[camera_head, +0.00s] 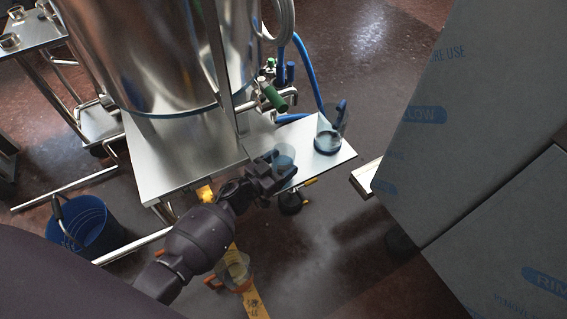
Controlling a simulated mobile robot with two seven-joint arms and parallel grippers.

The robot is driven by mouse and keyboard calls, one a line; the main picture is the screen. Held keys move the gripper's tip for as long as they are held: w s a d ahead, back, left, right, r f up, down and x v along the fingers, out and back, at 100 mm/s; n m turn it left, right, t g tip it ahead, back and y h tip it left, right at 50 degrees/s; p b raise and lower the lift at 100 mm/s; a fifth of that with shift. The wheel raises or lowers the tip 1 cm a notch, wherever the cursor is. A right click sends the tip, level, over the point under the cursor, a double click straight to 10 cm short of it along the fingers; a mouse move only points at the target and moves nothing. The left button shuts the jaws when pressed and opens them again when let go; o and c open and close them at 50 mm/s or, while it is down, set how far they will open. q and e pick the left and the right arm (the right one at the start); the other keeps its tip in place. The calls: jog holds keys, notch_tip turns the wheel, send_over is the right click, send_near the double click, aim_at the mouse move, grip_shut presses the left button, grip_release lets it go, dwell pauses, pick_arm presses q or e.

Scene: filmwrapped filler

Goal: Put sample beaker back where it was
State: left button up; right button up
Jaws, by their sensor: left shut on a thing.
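My left gripper (281,170) comes in from the lower left and is shut on a small clear beaker (284,155) with a bluish tint. The fingers hide part of this beaker. It is at the edge of the metal shelf (303,132); I cannot tell whether it touches the shelf. A second clear jug (329,138) with dark blue contents and a blue handle stands upright on the shelf, to the right of my gripper. Which vessel is the sample beaker is not marked. My right gripper is not in view.
A large steel tank (160,55) stands behind the shelf, with green-handled valves (273,97) and blue hoses beside it. Tall film-wrapped panels (480,110) rise at the right. A blue bucket (85,225) and an orange-handled clear jug (235,272) are lower down.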

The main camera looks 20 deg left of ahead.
pick_arm(q)
jog(key=shift+f, duration=0.2)
jog(key=o, duration=1.1)
jog(key=shift+r, duration=0.15)
jog(key=shift+s+a+r, duration=0.1)
jog(key=p+v, duration=0.2)
jog(key=v, duration=0.9)
jog(key=shift+s, duration=0.35)
jog(key=shift+s+a, duration=0.1)
jog(key=shift+a, duration=0.05)
